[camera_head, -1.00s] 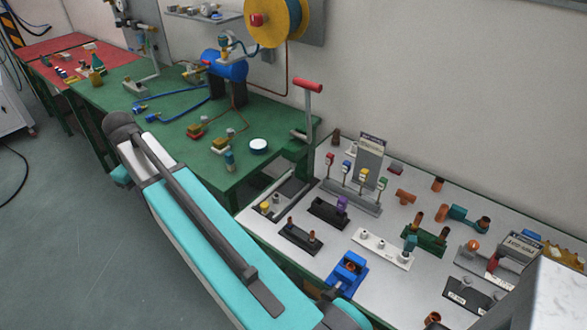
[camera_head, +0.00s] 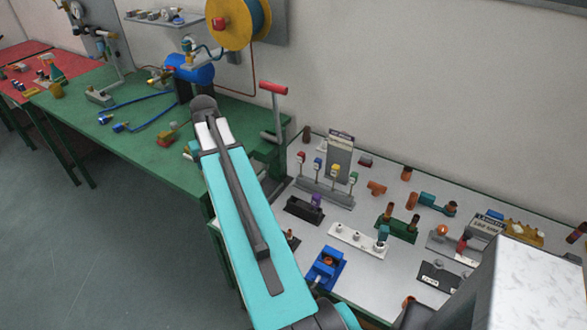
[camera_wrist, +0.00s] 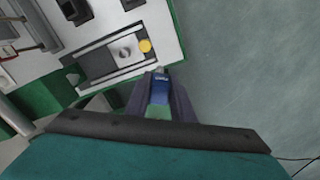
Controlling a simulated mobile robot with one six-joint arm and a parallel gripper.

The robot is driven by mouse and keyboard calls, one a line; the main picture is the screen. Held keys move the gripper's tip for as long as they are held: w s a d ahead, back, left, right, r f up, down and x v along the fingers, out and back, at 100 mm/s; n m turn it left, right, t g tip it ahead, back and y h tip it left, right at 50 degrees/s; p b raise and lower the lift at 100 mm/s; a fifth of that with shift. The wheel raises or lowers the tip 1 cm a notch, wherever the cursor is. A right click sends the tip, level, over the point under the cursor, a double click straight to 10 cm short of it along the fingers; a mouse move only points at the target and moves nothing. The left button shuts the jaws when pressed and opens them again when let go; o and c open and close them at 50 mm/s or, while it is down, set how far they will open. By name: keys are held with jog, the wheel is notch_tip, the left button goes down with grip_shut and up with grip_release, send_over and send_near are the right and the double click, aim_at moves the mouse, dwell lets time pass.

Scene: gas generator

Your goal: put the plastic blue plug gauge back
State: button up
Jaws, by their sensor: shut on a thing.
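In the wrist view my gripper (camera_wrist: 160,98) is shut on a blue piece with white lettering, the blue plug gauge (camera_wrist: 160,82). The gauge's far end points toward a grey fixture (camera_wrist: 122,54) with a round silver part, and a yellow knob (camera_wrist: 146,46) stands at its right end. I cannot tell the gap between them. In the head view my gripper is hidden behind my arm. A grey rack (camera_head: 325,195) there holds several small upright pieces with red, blue, yellow and green tops.
The white table (camera_head: 372,268) carries several fixtures, including a blue one (camera_head: 325,268), a white strip (camera_head: 357,239) and a black block (camera_head: 304,210). A green table (camera_head: 150,150) adjoins it at left. Open floor (camera_wrist: 245,70) lies right of the table edge in the wrist view.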

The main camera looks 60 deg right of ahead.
jog(key=s+d+m+p, duration=0.2)
jog(key=s+d+m, duration=0.5)
jog(key=s+d, duration=0.8)
jog(key=s, duration=0.3)
jog(key=shift+s+d+f+m, duration=0.15)
jog(key=shift+s+f+m, duration=0.25)
jog(key=shift+p, duration=0.3)
notch_tip(320, 180, down, 4)
jog(key=shift+f+b, duration=0.25)
jog(key=shift+b, duration=0.85)
dwell(0.4)
jog(key=shift+f+b, duration=1.25)
jog(key=shift+f, duration=1.5)
